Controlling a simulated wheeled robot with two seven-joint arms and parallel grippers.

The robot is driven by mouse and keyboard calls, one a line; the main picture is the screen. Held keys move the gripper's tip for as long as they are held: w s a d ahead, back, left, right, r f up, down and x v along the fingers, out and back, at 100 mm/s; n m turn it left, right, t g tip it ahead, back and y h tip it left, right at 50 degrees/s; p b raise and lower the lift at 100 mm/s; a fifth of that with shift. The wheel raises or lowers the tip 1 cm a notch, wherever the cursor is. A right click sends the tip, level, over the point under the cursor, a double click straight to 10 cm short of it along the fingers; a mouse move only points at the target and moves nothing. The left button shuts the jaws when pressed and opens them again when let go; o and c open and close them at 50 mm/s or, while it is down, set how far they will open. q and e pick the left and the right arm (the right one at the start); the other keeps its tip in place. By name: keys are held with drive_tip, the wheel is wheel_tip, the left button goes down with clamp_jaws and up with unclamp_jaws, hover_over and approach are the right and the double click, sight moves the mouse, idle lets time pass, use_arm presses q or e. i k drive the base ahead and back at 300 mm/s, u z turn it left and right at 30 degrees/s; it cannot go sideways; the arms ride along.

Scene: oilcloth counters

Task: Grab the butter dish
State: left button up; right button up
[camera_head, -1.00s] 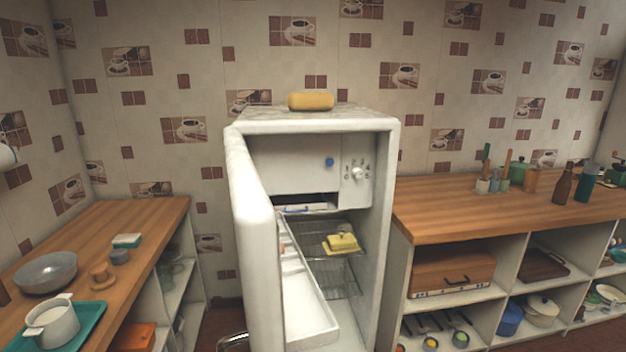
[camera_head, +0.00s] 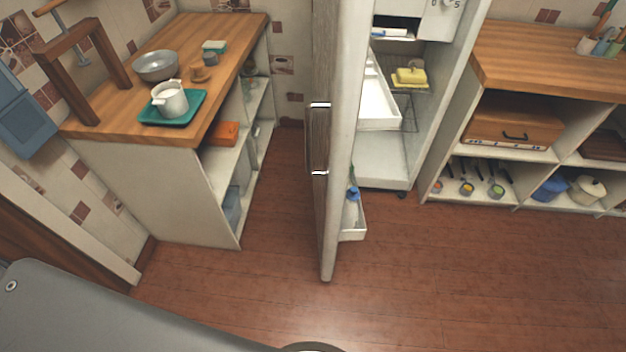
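The yellow butter dish (camera_head: 410,76) with a small knob on its lid sits upright on a wire shelf inside the open white fridge (camera_head: 383,172). The fridge door (camera_head: 326,150) stands open toward me, with its handle on the left face. The door is left of the butter dish and partly screens the fridge interior. Neither of my grippers is in view.
A wooden counter at left (camera_head: 226,35) holds a teal tray (camera_head: 196,108) with a white pot and a grey bowl (camera_head: 156,66). A wooden counter (camera_head: 530,60) with shelves stands right of the fridge. The brown floor (camera_head: 440,270) in front is clear.

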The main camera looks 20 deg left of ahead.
sight(412, 77)
drive_tip(key=k, duration=0.1)
drive_tip(key=u, duration=0.8)
drive_tip(key=i, duration=0.7)
drive_tip(key=z, duration=0.5)
